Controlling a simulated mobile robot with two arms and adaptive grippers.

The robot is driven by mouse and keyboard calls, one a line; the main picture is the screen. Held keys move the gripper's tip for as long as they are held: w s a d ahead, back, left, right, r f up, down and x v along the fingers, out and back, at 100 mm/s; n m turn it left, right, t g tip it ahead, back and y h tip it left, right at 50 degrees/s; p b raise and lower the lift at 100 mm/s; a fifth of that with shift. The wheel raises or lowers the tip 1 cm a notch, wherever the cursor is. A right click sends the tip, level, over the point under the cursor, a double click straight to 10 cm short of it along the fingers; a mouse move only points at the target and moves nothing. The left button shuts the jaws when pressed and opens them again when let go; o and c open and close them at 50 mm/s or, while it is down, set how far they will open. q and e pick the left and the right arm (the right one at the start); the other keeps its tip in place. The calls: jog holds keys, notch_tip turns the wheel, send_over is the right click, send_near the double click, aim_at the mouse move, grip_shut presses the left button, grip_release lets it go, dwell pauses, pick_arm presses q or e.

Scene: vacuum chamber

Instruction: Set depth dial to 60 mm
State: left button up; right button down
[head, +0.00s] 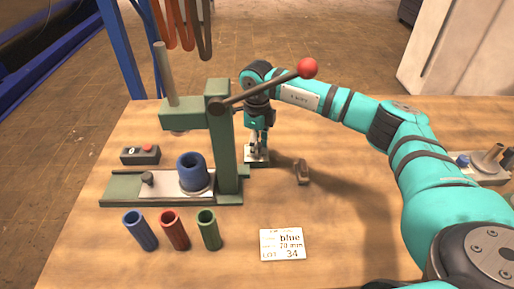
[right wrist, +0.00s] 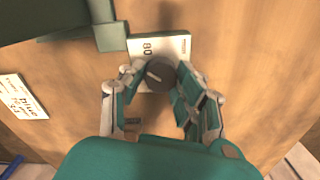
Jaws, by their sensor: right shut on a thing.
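The depth dial (right wrist: 162,76) is a dark round knob with a light pointer line, on a white plate (right wrist: 172,46) printed with "80". The pointer slants across the knob; its exact reading is too small to tell. The plate also shows in the head view (head: 260,158), right of the press column. My right gripper (head: 257,146) points down over the plate, and its fingers are shut on the knob from both sides in the right wrist view (right wrist: 157,72). My left gripper is not in view.
The green press (head: 226,150) has a red-ended lever (head: 306,68) reaching over my right arm. Blue (head: 141,230), red (head: 175,230) and green (head: 208,230) tubes stand in front.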

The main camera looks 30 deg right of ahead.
jog(key=n+b, duration=0.2)
jog(key=n, duration=0.2)
jog(key=shift+w+n, duration=0.1)
jog(key=shift+n, duration=0.2)
jog(key=n+b, duration=0.1)
jog(key=n, duration=0.3)
jog(key=shift+w+d+n+b, duration=0.1)
jog(key=shift+n+b, duration=0.2)
jog(key=shift+b, duration=0.1)
jog(key=n+b, duration=0.1)
jog(key=n, duration=0.4)
jog(key=shift+w+r+n+b, duration=0.1)
jog(key=shift+n+b, duration=0.5)
jog(key=shift+n, duration=1.9)
jog(key=c, duration=0.9)
grip_release()
jog(key=shift+c, duration=0.2)
